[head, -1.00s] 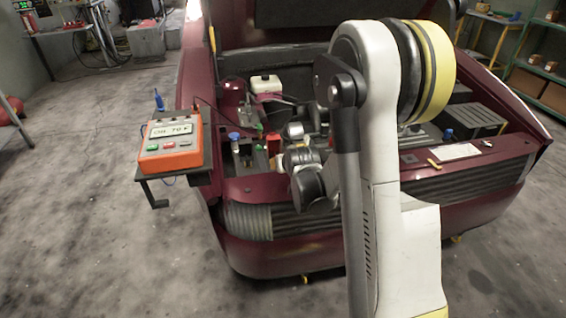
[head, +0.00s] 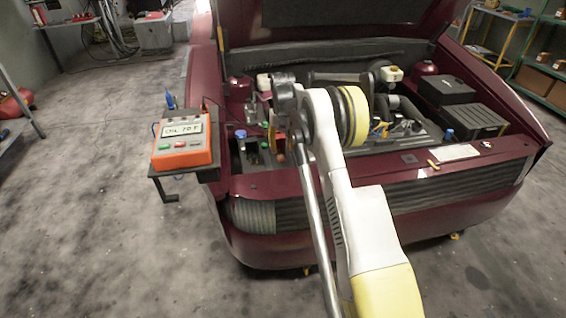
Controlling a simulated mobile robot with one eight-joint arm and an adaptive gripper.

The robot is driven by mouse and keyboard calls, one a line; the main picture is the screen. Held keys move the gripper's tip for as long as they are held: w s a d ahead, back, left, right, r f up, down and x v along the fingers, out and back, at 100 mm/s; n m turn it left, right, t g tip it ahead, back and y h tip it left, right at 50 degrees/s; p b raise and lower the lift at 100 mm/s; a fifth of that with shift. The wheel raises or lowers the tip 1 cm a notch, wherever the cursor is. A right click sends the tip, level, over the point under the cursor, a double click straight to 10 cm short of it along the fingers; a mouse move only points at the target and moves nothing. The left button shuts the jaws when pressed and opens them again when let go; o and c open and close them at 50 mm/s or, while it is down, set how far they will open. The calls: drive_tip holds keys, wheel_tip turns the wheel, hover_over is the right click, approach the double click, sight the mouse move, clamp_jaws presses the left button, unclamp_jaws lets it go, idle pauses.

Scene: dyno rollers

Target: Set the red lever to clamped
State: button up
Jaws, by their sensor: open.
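My arm reaches over the front of the car's open engine bay. My gripper (head: 273,135) is at the far end of the arm, small and pointing down over the left front of the bay. It is open, with nothing visible held. A small red part (head: 281,158) shows just below it, partly hidden by my arm. It may be the red lever, but its shape and position cannot be told. I cannot tell whether the gripper touches it.
An orange meter (head: 183,140) reading "OIL 70 F" stands on a side shelf left of the bay. A blue cap (head: 240,134) is close left of my gripper. The raised hood (head: 340,60) is behind. Black boxes (head: 470,120) fill the right side.

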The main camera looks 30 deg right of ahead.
sight(283, 160)
wheel_tip(283, 160, down, 6)
drive_tip(key=shift+f+b, duration=0.1)
drive_tip(key=shift+b, duration=0.9)
clamp_jaws()
